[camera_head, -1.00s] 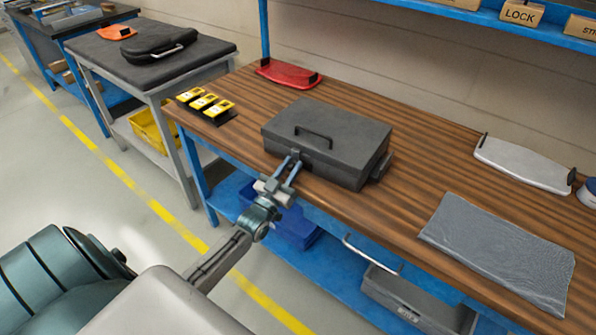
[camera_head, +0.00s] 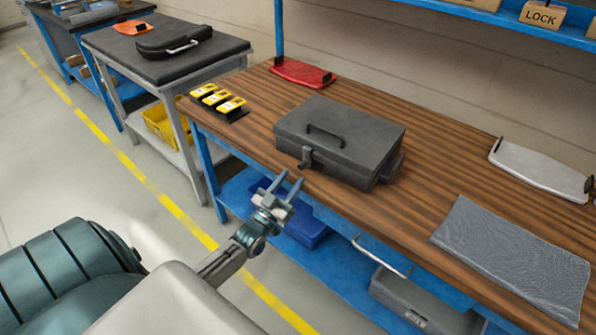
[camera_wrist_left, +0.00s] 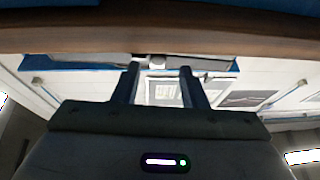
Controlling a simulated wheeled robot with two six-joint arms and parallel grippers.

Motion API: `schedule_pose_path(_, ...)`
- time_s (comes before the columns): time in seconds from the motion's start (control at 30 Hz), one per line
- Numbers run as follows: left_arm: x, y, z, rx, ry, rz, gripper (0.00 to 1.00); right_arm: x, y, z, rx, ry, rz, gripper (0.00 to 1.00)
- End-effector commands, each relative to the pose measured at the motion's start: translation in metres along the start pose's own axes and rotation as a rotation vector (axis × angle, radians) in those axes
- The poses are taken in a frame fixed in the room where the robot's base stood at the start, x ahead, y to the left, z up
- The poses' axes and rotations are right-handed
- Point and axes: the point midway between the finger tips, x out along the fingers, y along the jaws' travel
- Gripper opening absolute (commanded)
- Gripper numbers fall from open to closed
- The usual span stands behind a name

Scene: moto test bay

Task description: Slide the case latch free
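A dark grey case (camera_head: 338,141) with a black handle on its lid sits shut on the wooden workbench. Its latch (camera_head: 306,158) is on the front face, near the left end, close to the bench's front edge. My left gripper (camera_head: 288,183) is open and empty, in front of the bench edge, below and apart from the latch. My right gripper is not in view.
On the workbench (camera_head: 400,215) lie yellow devices (camera_head: 217,97), a red clipboard-like panel (camera_head: 303,73), a white panel (camera_head: 540,170) and a grey mat (camera_head: 512,255). A blue bin (camera_head: 306,230) stands on the shelf below.

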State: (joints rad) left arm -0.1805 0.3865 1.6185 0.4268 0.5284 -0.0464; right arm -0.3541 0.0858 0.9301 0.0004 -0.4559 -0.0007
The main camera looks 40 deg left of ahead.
Motion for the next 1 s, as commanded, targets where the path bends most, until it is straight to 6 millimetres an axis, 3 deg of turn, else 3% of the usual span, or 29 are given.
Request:
schedule_pose_path(0.1, -0.025, 0.0, 0.002, 0.0, -0.003, 0.001, 0.39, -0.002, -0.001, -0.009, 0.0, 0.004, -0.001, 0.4)
schedule_pose_path(0.33, -0.049, 0.0, 0.001, 0.0, -0.001, 0.0, 0.39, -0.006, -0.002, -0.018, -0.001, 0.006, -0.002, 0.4)
schedule_pose_path(1.0, -0.053, 0.0, 0.005, 0.001, -0.013, -0.002, 0.39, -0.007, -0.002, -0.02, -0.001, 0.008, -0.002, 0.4)
